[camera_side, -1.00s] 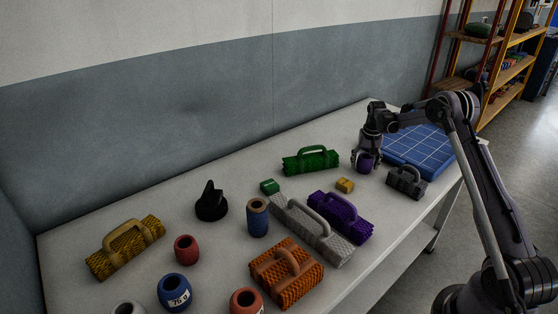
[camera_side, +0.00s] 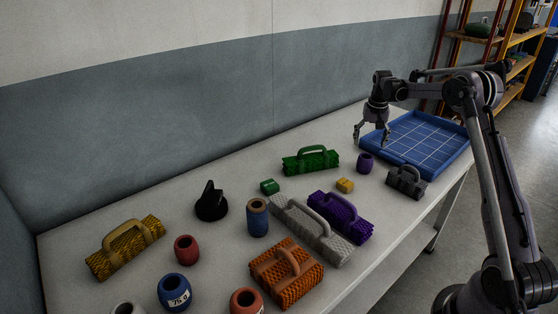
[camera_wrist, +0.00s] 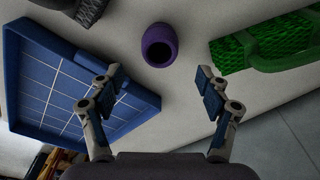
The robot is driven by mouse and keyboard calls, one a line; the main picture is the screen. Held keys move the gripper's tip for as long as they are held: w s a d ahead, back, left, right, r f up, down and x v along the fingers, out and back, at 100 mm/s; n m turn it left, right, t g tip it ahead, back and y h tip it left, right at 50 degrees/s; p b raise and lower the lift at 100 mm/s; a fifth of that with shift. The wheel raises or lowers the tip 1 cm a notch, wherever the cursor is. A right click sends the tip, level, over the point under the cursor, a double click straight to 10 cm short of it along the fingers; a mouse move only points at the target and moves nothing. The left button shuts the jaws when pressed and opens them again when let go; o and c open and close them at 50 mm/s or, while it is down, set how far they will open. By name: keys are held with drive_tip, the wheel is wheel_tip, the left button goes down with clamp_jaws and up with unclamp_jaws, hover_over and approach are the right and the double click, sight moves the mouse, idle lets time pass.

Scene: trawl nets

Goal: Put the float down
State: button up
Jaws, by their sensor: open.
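The float is a small purple barrel shape with a hole in its top. It stands upright on the table in the side view (camera_side: 365,163), just left of the blue tray (camera_side: 440,124) and apart from it. In the wrist view the float (camera_wrist: 159,45) is at the upper middle, beyond the fingertips. My gripper (camera_side: 371,138) is open and empty, raised above the float and slightly toward the wall. Its spread fingers also show in the wrist view (camera_wrist: 165,88), with nothing between them.
A green net bundle (camera_side: 311,161) lies left of the float. A dark grey handled bundle (camera_side: 406,182) is to its right, and a yellow block (camera_side: 345,185) is in front. Purple, grey and orange bundles (camera_side: 287,275) and other floats fill the near table. The tray looks empty.

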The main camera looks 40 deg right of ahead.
drive_tip(key=s+a+r+n+t, duration=0.25)
drive_tip(key=a+r, duration=0.45)
drive_tip(key=a, duration=0.4)
drive_tip(key=s+a+r+n+t, duration=0.1)
drive_tip(key=s+a+r+n, duration=0.15)
drive_tip(key=a+r, duration=0.55)
drive_tip(key=s+a+f+n+t, duration=0.1)
drive_tip(key=s+a+f+n, duration=0.1)
drive_tip(key=s+a, duration=0.6)
drive_tip(key=s+a+f+n+t+y, duration=0.1)
drive_tip(key=s+a+f+n+t, duration=0.1)
drive_tip(key=s+a, duration=0.5)
drive_tip(key=a+f+n, duration=0.1)
drive_tip(key=a+f, duration=0.1)
drive_tip(key=a, duration=0.1)
drive_tip(key=shift+s, duration=0.4)
